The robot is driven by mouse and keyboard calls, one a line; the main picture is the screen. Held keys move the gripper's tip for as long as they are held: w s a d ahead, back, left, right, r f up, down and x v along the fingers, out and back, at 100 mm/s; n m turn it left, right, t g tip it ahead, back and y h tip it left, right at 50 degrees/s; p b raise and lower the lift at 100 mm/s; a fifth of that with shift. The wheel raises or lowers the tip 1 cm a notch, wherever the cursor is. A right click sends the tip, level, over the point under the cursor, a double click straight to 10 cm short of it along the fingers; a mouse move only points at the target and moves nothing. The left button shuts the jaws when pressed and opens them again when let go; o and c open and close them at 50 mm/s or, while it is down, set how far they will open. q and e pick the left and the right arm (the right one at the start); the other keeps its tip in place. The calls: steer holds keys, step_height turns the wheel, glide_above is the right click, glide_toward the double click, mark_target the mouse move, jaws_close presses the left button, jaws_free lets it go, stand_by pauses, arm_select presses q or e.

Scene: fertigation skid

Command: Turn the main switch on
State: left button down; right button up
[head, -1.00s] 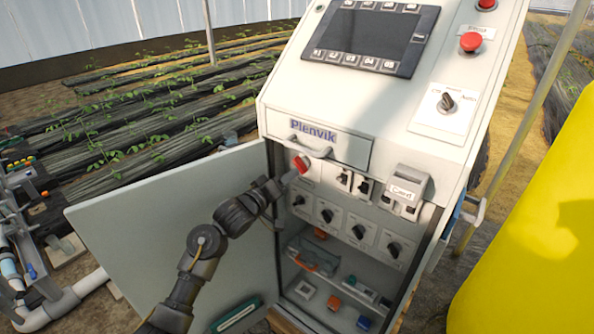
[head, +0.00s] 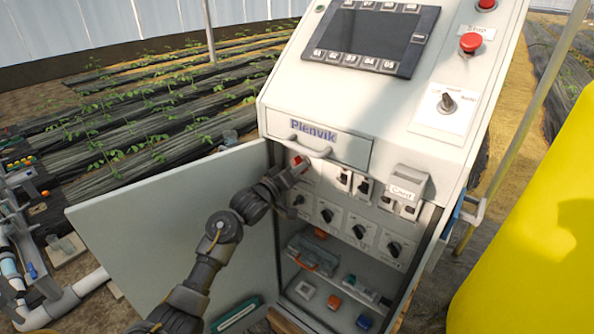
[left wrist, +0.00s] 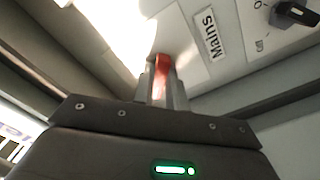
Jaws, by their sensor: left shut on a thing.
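The main switch has a red handle (head: 298,162) at the upper left inside the open cabinet (head: 351,178). It also shows as a red piece (left wrist: 161,66) in the left wrist view, beside a plate marked "Mains" (left wrist: 211,36). My left gripper (head: 292,172) reaches into the cabinet from the left. In the left wrist view its fingers (left wrist: 162,84) are shut on the red handle. The gripper covers part of the switch, and glare washes out the panel beside it. I cannot read the switch's position. My right gripper is not in view.
The cabinet door (head: 170,230) stands open to the left, behind my left arm. Smaller black rotary switches (head: 358,231) and breakers (head: 344,180) sit close to the red handle. A drawer handle (head: 309,149) juts out just above. A yellow tank (head: 535,230) stands right.

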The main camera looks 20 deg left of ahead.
arm_select(q)
steer(key=shift+m, duration=0.4)
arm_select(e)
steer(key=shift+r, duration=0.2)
arm_select(q)
steer(key=m, duration=1.1)
steer(key=m+p, duration=0.1)
steer(key=m, duration=0.5)
steer(key=shift+w+a, duration=0.15)
steer(key=shift+a, duration=0.2)
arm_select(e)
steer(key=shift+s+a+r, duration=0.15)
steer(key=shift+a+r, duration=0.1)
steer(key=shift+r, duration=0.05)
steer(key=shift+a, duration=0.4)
arm_select(q)
steer(key=c, duration=1.4)
jaws_free()
